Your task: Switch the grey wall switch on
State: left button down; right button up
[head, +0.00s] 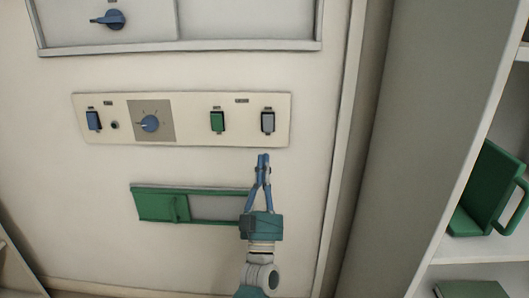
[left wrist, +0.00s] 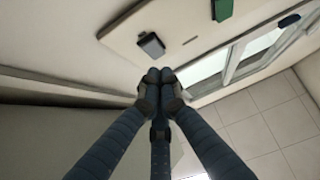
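The grey wall switch (head: 268,122) is at the right end of a cream panel (head: 190,135) on the wall. It also shows in the left wrist view (left wrist: 151,45), just beyond the fingertips. My left gripper (head: 263,156) is below the switch in the head view, pointing up at it, with its blue fingers brought together at the tips. In the left wrist view its fingertips (left wrist: 160,77) meet with nothing between them. A gap shows between the fingertips and the switch. My right gripper is not in view.
The panel also carries a green switch (head: 217,121), a blue knob (head: 150,123) and a blue switch (head: 94,121). A green sliding piece (head: 160,206) sits below. A shelf with a green handled container (head: 488,190) stands at the right.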

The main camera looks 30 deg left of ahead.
pick_arm(q)
jog(key=shift+v, duration=2.75)
jog(key=shift+w+f, duration=0.15)
jog(key=shift+f, duration=0.05)
